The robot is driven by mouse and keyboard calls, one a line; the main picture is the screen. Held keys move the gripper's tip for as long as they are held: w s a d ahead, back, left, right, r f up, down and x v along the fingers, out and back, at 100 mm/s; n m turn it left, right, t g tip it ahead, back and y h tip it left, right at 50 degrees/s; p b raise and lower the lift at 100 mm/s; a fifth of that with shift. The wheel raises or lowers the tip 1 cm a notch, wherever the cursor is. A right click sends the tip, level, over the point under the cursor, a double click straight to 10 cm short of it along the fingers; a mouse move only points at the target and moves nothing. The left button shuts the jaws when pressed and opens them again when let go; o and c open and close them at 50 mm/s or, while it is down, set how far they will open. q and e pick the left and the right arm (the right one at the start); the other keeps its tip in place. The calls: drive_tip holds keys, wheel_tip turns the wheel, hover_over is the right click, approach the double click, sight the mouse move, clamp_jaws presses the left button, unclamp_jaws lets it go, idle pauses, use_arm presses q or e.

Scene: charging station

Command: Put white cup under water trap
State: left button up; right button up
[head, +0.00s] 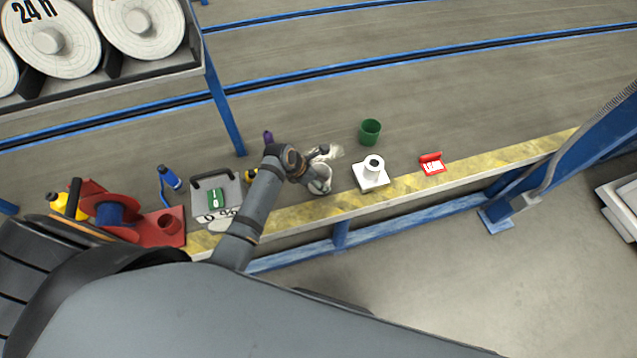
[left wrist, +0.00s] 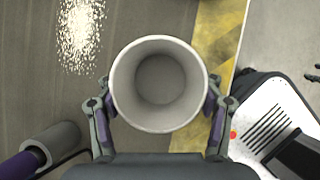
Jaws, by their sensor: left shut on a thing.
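My left gripper (left wrist: 160,108) is shut on the white cup (left wrist: 160,85), with one finger on each side. In the left wrist view I look straight down into the cup; it seems empty. In the head view the cup (head: 321,182) is partly hidden by my left arm and sits at the yellow-striped edge of the table. I cannot tell whether it touches the surface. I cannot make out a water trap for certain. My right gripper does not show.
A white square block with a round top (head: 371,172) stands right of the cup. White grains (left wrist: 80,35) lie on the table.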

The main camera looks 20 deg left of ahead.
use_arm(q)
wheel_tip(320, 180, down, 2)
drive_tip(key=shift+s+f, duration=0.1)
drive_tip(key=shift+f, duration=0.05)
drive_tip(key=o, duration=1.1)
drive_tip(key=shift+o, duration=0.2)
